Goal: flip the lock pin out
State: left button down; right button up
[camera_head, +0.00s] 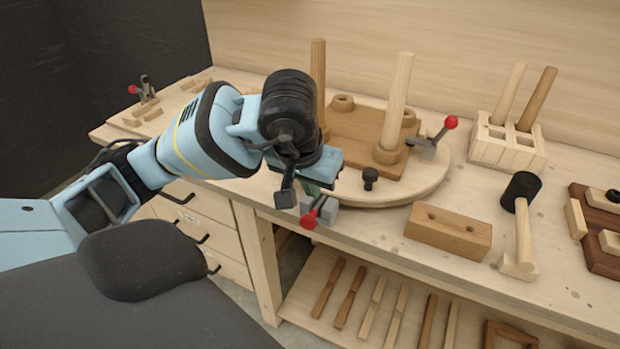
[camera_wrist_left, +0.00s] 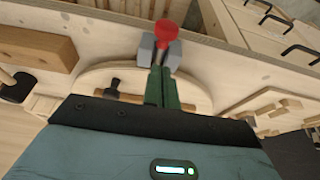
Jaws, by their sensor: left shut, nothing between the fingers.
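The lock pin (camera_head: 309,220) has a red ball end and sits in a grey block (camera_head: 328,212) at the front edge of a round wooden board (camera_head: 435,187). In the left wrist view the red ball (camera_wrist_left: 166,31) points away from my fingers, with the grey cheeks (camera_wrist_left: 146,49) either side. My left gripper (camera_head: 311,192) is above and right at the block, its green fingers (camera_wrist_left: 162,75) closed together with nothing held. The fingertips overlap the gap between the cheeks; I cannot tell whether they touch the pin. My right gripper is not in view.
The board bears upright wooden posts (camera_head: 396,100), a black knob (camera_head: 370,178) and another red-tipped lever (camera_head: 435,138). A drilled wooden block (camera_head: 448,232) and a mallet (camera_head: 522,222) lie to the right. Drawers with black handles (camera_head: 190,225) are below.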

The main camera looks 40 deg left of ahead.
aim_at(309, 215)
pick_arm(q)
jog(key=x, duration=0.5)
jog(key=shift+w+f, duration=0.2)
jog(key=shift+f, duration=0.15)
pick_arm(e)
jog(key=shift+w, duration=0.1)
pick_arm(q)
jog(key=shift+s, duration=0.15)
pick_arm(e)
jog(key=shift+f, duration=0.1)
pick_arm(q)
jog(key=shift+s+d, duration=0.1)
jog(key=shift+s, duration=0.2)
jog(key=shift+s+d, duration=0.25)
jog(key=shift+s, duration=0.9)
jog(key=shift+f, duration=0.1)
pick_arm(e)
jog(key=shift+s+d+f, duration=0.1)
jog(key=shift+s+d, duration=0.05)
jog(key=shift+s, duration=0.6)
